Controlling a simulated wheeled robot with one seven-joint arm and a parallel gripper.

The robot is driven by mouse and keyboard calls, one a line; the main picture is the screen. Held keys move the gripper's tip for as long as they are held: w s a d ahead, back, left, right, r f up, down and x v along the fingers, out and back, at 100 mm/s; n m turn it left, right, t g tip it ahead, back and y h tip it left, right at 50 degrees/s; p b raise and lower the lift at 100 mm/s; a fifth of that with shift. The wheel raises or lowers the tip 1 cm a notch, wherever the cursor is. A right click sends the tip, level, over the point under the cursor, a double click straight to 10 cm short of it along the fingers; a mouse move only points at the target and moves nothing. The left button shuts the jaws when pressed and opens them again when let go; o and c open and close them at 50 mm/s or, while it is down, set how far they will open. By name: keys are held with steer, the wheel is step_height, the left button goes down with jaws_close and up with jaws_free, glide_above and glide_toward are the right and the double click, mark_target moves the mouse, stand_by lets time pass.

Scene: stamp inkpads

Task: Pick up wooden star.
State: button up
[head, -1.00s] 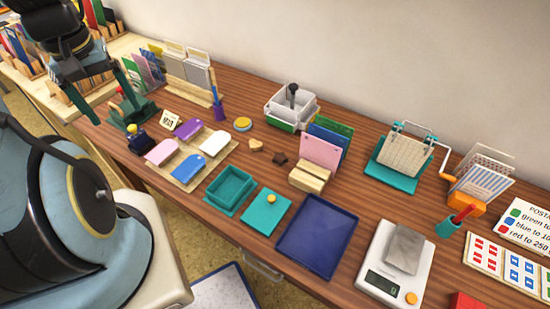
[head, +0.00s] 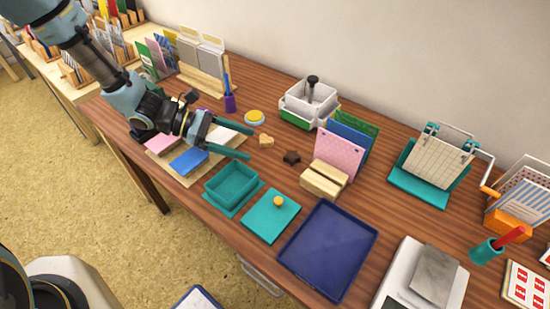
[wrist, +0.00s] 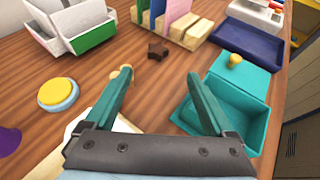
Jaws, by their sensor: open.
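The wooden star (head: 291,157) is small and dark brown. It lies flat on the wooden desk, left of the pink card in the card holder. My gripper (head: 243,139) is above the desk to the left of the star, fingers apart and nothing between them. In the wrist view the star (wrist: 158,51) shows whole, ahead of the green fingertips and roughly centred between them. My gripper's open fingers (wrist: 160,74) are apart from it.
A pale wooden heart (head: 266,141) lies left of the star, partly hidden by a finger in the wrist view. A yellow-topped round tin (head: 254,117), a teal open box (head: 232,183) and a wooden card holder (head: 324,182) stand around. Bare desk surrounds the star.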

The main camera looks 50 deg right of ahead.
mark_target(287, 155)
steer(key=p+x, duration=0.2)
steer(key=x, duration=0.7)
steer(key=shift+s+d+p, duration=0.25)
steer(key=shift+d+p, duration=0.05)
steer(key=shift+d, duration=0.1)
steer(key=shift+s+d+f, duration=0.35)
steer(key=shift+s, duration=0.05)
steer(key=shift+c, duration=0.3)
jaws_close()
